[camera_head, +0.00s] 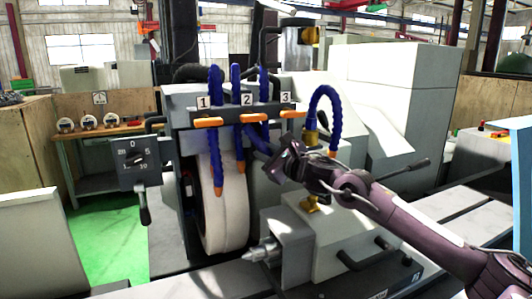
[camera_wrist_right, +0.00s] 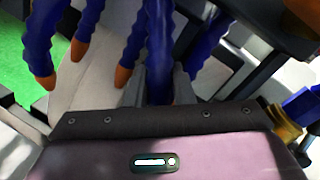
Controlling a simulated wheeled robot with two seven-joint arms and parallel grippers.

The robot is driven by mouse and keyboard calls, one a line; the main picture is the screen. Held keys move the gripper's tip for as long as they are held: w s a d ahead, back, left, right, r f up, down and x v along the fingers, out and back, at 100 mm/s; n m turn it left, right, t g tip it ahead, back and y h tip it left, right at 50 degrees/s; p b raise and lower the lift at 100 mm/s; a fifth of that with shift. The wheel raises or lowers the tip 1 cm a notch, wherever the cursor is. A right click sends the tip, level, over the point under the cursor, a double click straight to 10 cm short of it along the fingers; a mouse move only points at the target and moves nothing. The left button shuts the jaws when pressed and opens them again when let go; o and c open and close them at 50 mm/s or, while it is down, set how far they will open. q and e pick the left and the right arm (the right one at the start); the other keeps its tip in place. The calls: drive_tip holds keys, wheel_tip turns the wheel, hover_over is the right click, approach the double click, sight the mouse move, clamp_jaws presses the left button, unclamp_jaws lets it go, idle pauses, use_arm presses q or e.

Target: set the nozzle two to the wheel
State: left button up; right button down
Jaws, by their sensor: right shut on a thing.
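The white grinding wheel (camera_head: 224,212) stands under a bar with plates 1, 2 (camera_head: 247,100) and 3. Blue hoses with orange nozzle tips hang there. One tip (camera_head: 218,191) is at the wheel's left side, another (camera_head: 240,167) near its upper right edge. A further blue hose (camera_head: 256,136) bends right toward my right gripper (camera_head: 279,163). In the right wrist view, the grey fingers (camera_wrist_right: 152,88) are shut on a blue hose (camera_wrist_right: 159,45). Its tip is hidden, and I cannot tell which number it belongs to. My left gripper is out of view.
A separate arched blue hose (camera_head: 325,92) on a brass fitting stands right of the gripper. Orange levers (camera_head: 208,122) line the bar. A control box (camera_head: 136,160) is left of the wheel, and a grey block (camera_head: 322,240) sits below my right arm.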

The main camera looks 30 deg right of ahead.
drive_tip(key=shift+a+f+m+b, duration=0.25)
drive_tip(key=shift+f+m+b, duration=0.15)
drive_tip(key=shift+b, duration=0.4)
drive_tip(key=a+m+b, duration=0.1)
drive_tip(key=b, duration=0.1)
drive_tip(key=a+f+m+t+b, duration=0.1)
drive_tip(key=m+b, duration=0.1)
drive_tip(key=b, duration=0.1)
drive_tip(key=shift+w+a+f, duration=0.1)
drive_tip(key=shift+a, duration=0.2)
drive_tip(key=shift+a+m+h+b, duration=0.3)
drive_tip(key=shift+a+m+b, duration=0.85)
drive_tip(key=shift+m, duration=0.45)
drive_tip(key=shift+d, duration=0.1)
drive_tip(key=c, duration=1.3)
unclamp_jaws()
drive_tip(key=shift+r, duration=0.2)
